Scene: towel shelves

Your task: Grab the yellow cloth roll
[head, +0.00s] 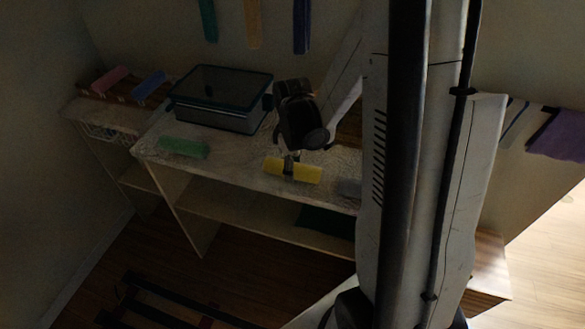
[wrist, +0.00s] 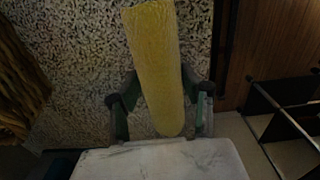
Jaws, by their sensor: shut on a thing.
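The yellow cloth roll (head: 293,170) is near the front edge of the speckled shelf top, right of the green roll. In the wrist view the yellow cloth roll (wrist: 153,65) runs lengthwise up from between the fingers. My gripper (head: 290,163) reaches down over the roll's middle. In the wrist view my gripper (wrist: 160,105) has one finger on each side of the roll and is shut on it. I cannot tell whether the roll still touches the shelf top.
A green roll (head: 183,147) lies to the left on the shelf top (head: 228,150). A dark-lidded clear box (head: 220,97) stands behind it. Pink (head: 109,79) and blue (head: 148,84) rolls lie on a rack further left. A purple towel (head: 558,134) hangs at right.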

